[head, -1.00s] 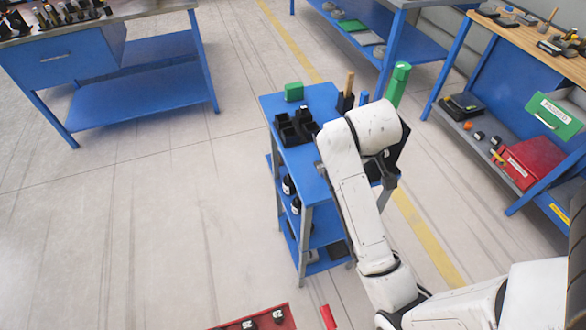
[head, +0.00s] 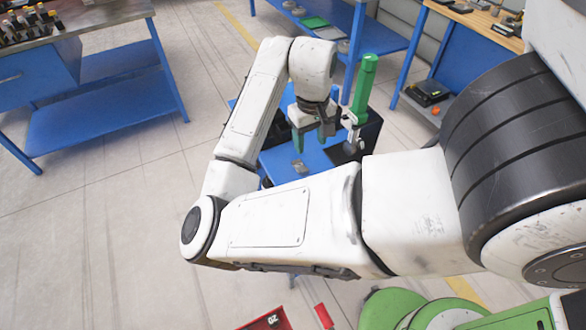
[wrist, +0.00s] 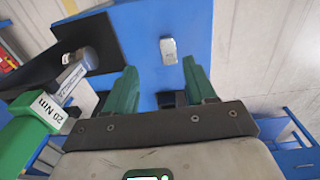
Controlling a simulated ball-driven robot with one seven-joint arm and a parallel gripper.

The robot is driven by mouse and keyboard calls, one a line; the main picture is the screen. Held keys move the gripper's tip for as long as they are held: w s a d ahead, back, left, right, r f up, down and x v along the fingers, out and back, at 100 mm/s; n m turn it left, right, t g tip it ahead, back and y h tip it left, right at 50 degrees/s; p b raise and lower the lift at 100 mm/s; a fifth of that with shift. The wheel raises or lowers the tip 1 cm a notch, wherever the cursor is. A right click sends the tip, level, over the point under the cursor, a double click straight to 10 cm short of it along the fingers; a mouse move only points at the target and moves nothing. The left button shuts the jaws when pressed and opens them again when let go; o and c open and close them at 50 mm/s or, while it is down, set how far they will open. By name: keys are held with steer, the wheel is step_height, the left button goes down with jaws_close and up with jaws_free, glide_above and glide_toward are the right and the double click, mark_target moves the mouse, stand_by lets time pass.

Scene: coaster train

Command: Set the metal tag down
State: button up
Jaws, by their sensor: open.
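The metal tag (head: 298,165) is a small grey plate lying flat on the bare blue top of the cart (head: 315,157). In the wrist view the metal tag (wrist: 168,50) lies on the blue surface beyond and between my fingertips, apart from them. My gripper (head: 311,135) hangs above the cart top with its green fingers spread. The gripper also shows in the wrist view (wrist: 161,80), open with nothing between the fingers. My arm hides much of the cart in the head view.
A green-handled tool (head: 363,90) marked 20 Nm stands close beside my gripper, by a black holder (head: 368,132). It is at the left in the wrist view (wrist: 38,118). Blue workbenches (head: 100,100) stand around, with open floor (head: 90,220) at left.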

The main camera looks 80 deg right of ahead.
glide_above(305, 171)
steer(key=f, duration=0.6)
steer(key=shift+s+a, duration=0.15)
steer(key=shift+s, duration=0.05)
steer(key=shift+w+d+f+p, duration=0.15)
steer(key=shift+f+p, duration=0.1)
steer(key=shift+f, duration=1.05)
steer(key=shift+d+f+p, duration=0.1)
steer(key=shift+f+p, duration=0.15)
steer(key=shift+f, duration=1.05)
jaws_close()
